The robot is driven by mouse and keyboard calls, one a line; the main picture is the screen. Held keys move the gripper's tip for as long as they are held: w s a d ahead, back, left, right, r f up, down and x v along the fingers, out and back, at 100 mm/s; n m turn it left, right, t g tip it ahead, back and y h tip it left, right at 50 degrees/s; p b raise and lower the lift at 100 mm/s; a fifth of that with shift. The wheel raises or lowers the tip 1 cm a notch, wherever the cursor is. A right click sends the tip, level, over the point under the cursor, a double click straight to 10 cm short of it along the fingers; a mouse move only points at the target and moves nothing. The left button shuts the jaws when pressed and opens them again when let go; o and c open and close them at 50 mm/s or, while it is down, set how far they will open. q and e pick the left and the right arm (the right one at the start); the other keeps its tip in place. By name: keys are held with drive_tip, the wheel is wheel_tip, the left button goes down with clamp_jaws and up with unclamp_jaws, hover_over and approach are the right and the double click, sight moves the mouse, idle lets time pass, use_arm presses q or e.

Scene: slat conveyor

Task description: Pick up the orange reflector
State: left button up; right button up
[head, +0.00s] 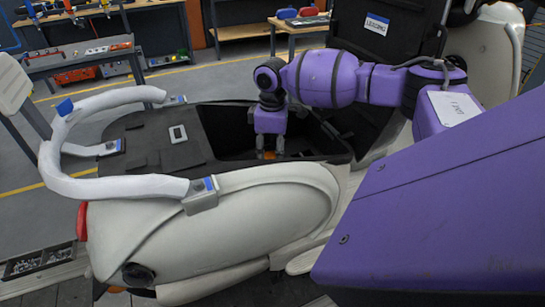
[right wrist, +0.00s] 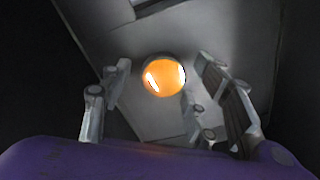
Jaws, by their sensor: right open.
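The orange reflector (right wrist: 165,76) is a round, shiny orange piece in the right wrist view. It lies on the grey floor of the scooter's open storage compartment (head: 221,128). In the head view only a small bit of orange (head: 270,155) shows low between my fingers. My right gripper (head: 269,146) points down into the compartment. In the right wrist view its fingers (right wrist: 163,66) are spread apart to either side of the reflector, with nothing held. I cannot tell how far above the reflector the fingertips are. My left gripper is not in view.
The compartment's dark walls stand close around my right gripper. A white grab rail (head: 68,180) curves around the scooter's tail at left. The raised black seat (head: 366,40) stands behind my arm. Workbenches (head: 155,35) are farther back.

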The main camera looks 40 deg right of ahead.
drive_tip(key=shift+f, duration=0.1)
drive_tip(key=c, duration=1)
drive_tip(key=shift+o, duration=0.2)
wheel_tip(320, 180, up, 10)
